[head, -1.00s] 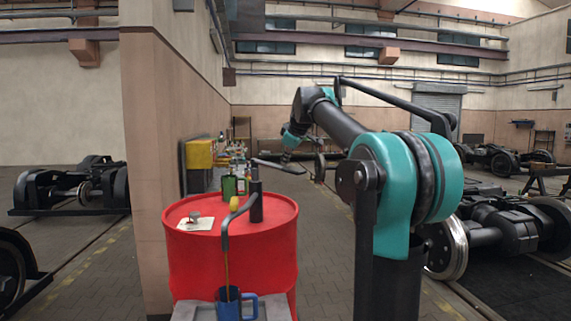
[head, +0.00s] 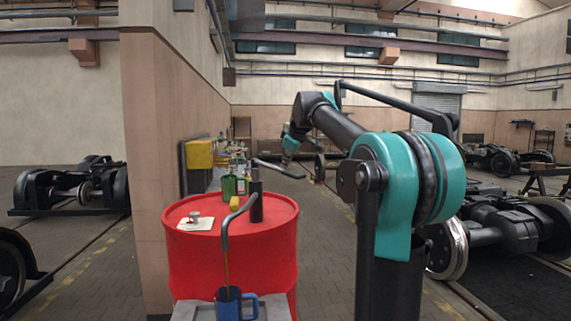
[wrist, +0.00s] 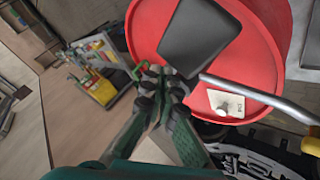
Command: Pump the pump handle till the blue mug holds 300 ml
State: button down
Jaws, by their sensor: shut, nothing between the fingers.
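The red drum (head: 265,245) carries a black pump body (head: 257,207) with a grey spout (head: 226,230) curving down over the blue mug (head: 229,307). A thin brownish stream (head: 226,272) runs from the spout into the mug; the level inside cannot be read. The grey pump handle (head: 280,170) slants down to the right above the drum. My gripper (head: 287,160) is at the far side of the handle, close to it; whether they touch is unclear. In the wrist view my gripper (wrist: 155,72) is shut and empty, over the drum's edge. The spout (wrist: 250,90) shows there too.
A white card (head: 196,223) with a small object lies on the drum top. A wall corner (head: 150,180) stands left. Bogies (head: 500,225) stand right.

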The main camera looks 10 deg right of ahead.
aim_at(286, 170)
jog(key=shift+f, duration=1.4)
dwell(1.2)
jog(key=shift+r, duration=3.35)
jog(key=shift+r, duration=0.1)
jog(key=shift+r, duration=2.4)
